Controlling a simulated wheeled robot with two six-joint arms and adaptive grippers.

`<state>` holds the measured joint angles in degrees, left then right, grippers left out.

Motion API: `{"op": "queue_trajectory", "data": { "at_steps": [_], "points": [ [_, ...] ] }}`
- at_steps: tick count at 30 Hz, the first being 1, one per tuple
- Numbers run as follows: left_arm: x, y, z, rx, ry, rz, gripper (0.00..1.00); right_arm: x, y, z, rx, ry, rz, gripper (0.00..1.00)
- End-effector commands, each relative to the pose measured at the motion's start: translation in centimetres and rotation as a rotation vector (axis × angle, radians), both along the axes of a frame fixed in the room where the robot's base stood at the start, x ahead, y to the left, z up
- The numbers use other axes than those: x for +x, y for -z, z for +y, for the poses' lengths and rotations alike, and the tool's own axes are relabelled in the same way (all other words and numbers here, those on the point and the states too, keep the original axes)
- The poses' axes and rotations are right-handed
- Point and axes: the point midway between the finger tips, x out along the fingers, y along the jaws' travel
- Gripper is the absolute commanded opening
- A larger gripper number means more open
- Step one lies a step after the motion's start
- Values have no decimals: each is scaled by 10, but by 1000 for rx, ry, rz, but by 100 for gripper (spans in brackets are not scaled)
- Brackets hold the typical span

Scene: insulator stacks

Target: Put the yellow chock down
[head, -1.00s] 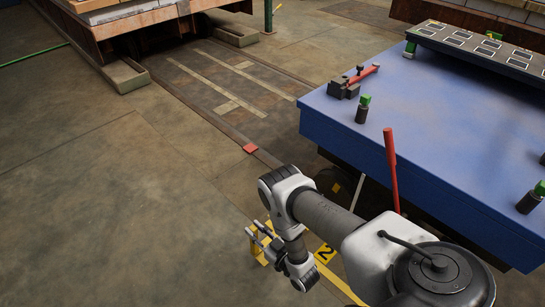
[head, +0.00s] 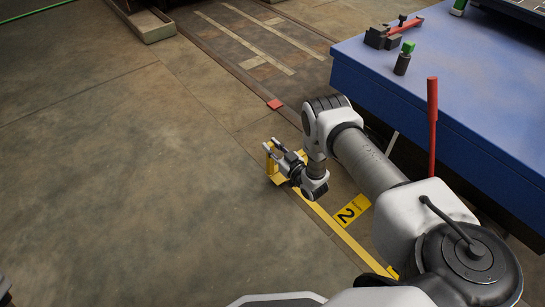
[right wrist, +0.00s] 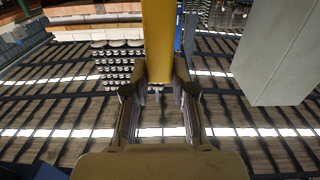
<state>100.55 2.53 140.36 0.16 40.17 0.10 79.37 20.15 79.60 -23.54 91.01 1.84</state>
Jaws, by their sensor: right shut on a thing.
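In the right wrist view the chock (right wrist: 158,40) is a yellow bar running down between the two fingers of the right gripper (right wrist: 160,90). The gripper and wrist hide part of the chock in the head view. I cannot tell whether its underside touches the floor. My left gripper is not in view.
A yellow floor line (head: 345,238) with a "2" plate (head: 350,211) runs close by. A blue table (head: 470,100) with a red lever (head: 432,125) stands to the right. A red square (head: 274,104) lies on the floor beyond. The floor to the left is clear.

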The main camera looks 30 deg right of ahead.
Motion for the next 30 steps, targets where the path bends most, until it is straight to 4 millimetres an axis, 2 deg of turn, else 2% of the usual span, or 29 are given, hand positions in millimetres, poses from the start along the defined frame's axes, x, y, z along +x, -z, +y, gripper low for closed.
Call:
{"op": "queue_trajectory", "data": {
  "at_steps": [3,6,17,18,19,30],
  "points": [
    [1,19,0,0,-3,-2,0,0,22,0,-2,0,-2,0],
    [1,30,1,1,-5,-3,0,0,35,0,-2,0,-2,0],
    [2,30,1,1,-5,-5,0,0,36,0,-2,1,-3,0],
    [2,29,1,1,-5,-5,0,-1,36,0,0,0,2,39],
    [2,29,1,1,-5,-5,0,-1,36,0,0,0,2,49],
    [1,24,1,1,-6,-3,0,-3,32,0,1,0,3,50]
  ]
}}
